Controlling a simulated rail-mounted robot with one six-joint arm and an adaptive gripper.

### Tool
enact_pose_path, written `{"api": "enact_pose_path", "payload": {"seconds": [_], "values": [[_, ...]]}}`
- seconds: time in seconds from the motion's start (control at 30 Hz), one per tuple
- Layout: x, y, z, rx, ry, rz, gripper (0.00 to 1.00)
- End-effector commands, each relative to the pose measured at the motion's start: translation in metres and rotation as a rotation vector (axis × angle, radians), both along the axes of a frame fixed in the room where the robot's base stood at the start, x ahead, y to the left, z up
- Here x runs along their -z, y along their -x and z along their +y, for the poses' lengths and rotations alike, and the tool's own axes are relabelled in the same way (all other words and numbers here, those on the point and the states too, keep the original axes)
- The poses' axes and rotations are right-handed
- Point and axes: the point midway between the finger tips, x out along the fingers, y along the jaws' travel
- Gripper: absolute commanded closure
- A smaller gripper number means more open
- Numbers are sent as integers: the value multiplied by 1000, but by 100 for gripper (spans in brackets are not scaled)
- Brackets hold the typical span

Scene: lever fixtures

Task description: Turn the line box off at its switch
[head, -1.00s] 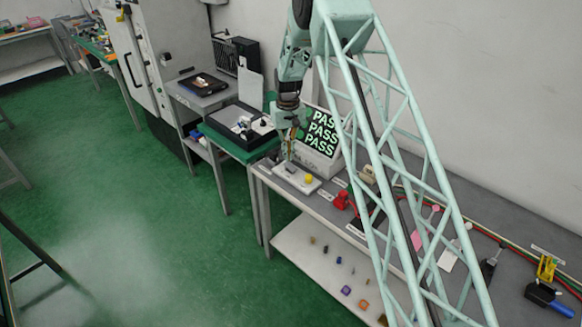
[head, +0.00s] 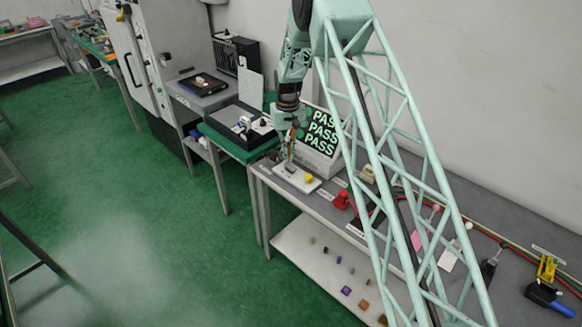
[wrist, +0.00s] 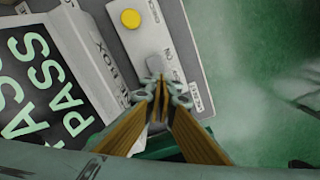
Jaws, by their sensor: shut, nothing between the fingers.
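The line box (head: 304,186) is a pale flat panel near the left end of the grey bench. My gripper (head: 289,158) points down over the switch end of the panel. Its fingertips (wrist: 160,83) are together and empty.
A screen reading PASS (head: 320,134) stands right behind the line box. A red fixture (head: 342,200) is to the right on the bench. A green-topped table (head: 237,147) with a black tray adjoins on the left. More levers and cables lie farther right.

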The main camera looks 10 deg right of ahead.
Motion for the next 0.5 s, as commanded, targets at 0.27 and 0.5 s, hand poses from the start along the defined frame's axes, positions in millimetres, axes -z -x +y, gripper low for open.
{"api": "enact_pose_path", "payload": {"seconds": [0.27, 0.5], "values": [[3, 0, 0, 0, 0, 0, 100], [5, 0, 0, 0, 0, 0, 100]]}}
